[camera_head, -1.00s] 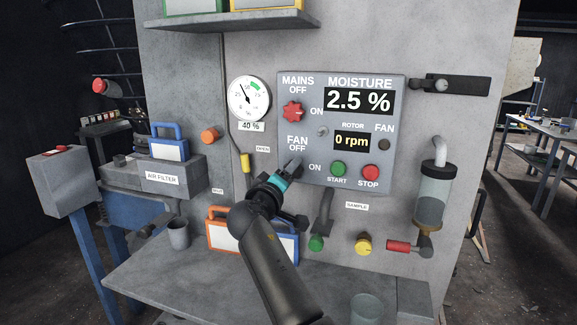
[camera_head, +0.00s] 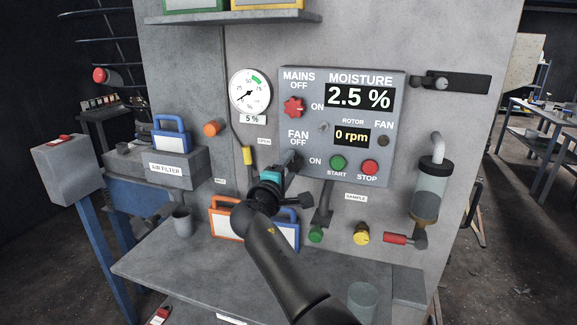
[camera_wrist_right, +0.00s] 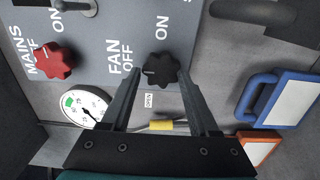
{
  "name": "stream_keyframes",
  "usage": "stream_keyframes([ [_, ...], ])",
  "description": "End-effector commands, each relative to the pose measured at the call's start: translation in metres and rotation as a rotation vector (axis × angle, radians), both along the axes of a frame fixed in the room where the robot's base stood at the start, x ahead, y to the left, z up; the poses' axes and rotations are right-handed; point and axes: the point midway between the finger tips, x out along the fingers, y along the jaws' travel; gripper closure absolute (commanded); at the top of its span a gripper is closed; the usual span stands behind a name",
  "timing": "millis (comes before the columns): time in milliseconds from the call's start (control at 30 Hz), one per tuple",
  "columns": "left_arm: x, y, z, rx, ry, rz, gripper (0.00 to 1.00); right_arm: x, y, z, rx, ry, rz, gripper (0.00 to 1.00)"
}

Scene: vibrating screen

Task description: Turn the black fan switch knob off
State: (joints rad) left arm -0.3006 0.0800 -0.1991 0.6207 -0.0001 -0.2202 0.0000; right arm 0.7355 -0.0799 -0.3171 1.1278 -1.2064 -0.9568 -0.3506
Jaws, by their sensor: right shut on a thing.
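The black fan switch knob (camera_wrist_right: 163,72) shows in the right wrist view between my two fingertips, beside the FAN OFF lettering. A small pale mark on its face lies on the side towards OFF. My right gripper (camera_head: 291,161) is shut on the knob at the lower left of the control panel (camera_head: 311,82); it also shows in the right wrist view (camera_wrist_right: 160,82). The rotor display (camera_head: 352,136) reads 0 rpm, and the fan lamp (camera_head: 383,141) looks dark. My left gripper is not in view.
The red mains knob (camera_head: 293,107) is above the fan knob. Green start (camera_head: 337,163) and red stop (camera_head: 370,167) buttons are to its right. A round gauge (camera_head: 250,91) marked 5 % is to the left. Orange and blue frames stand below, close behind my right arm.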

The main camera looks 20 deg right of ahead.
Motion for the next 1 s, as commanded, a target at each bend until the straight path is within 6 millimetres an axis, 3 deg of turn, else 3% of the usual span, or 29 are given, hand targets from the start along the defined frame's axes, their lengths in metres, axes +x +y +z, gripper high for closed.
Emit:
stream_keyframes([
  [400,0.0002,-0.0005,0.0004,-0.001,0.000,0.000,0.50,0.0003,0.0001,0.0012,-0.013,0.004,0.002,0.94],
  [433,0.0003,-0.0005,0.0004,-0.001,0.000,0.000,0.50,0.0003,0.0001,0.0012,-0.013,0.004,0.002,0.38],
  [700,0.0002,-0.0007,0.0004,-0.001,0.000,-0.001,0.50,0.0002,-0.0001,0.0005,-0.010,0.004,0.000,0.10],
  [1000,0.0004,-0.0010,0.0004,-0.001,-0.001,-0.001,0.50,0.0001,-0.0009,-0.0001,-0.009,0.005,0.000,0.10],
])
